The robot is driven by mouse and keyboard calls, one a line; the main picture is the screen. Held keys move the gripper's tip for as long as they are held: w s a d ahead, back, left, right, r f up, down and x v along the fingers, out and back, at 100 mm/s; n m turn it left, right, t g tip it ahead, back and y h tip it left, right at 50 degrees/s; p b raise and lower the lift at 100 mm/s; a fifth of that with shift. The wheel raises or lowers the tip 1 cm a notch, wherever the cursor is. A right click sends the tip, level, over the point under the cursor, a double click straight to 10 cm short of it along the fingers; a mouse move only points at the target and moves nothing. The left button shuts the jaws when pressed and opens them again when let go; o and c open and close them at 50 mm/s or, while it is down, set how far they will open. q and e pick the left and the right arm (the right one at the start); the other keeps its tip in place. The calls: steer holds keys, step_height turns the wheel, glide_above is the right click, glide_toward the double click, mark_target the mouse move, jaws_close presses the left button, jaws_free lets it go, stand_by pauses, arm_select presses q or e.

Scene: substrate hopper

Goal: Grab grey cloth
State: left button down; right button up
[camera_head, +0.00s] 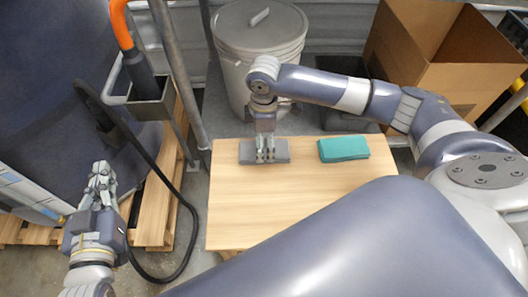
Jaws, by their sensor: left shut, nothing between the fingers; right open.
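The grey cloth (247,152) is a small folded rectangle lying flat near the far left corner of the wooden table (240,218). A teal folded cloth (343,148) lies to its right on the same table. My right gripper (265,158) points down at the middle of the grey cloth, with its fingers open. Its fingertips are at the cloth and cover its middle; I cannot tell whether they touch it. My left gripper (101,170) is shut and empty, off the table at the left, beside the dark blue container.
A grey lidded bucket (248,58) stands behind the table. An open cardboard box (440,75) is at the back right. At the left stands a large dark blue container (45,60) on a pallet, with a black hose (170,190). The table's front left is clear.

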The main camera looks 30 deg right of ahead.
step_height(320, 180, down, 4)
steer(key=shift+r+b, duration=0.25)
steer(key=shift+b, duration=0.5)
arm_select(q)
step_height(320, 180, up, 8)
steer(key=d+t+h, duration=0.1)
steer(key=t, duration=0.3)
steer(key=shift+r+t+h, duration=0.15)
steer(key=shift+t+h, duration=0.15)
steer(key=shift+t, duration=0.1)
arm_select(e)
steer(key=shift+c, duration=0.6)
steer(key=c, duration=1)
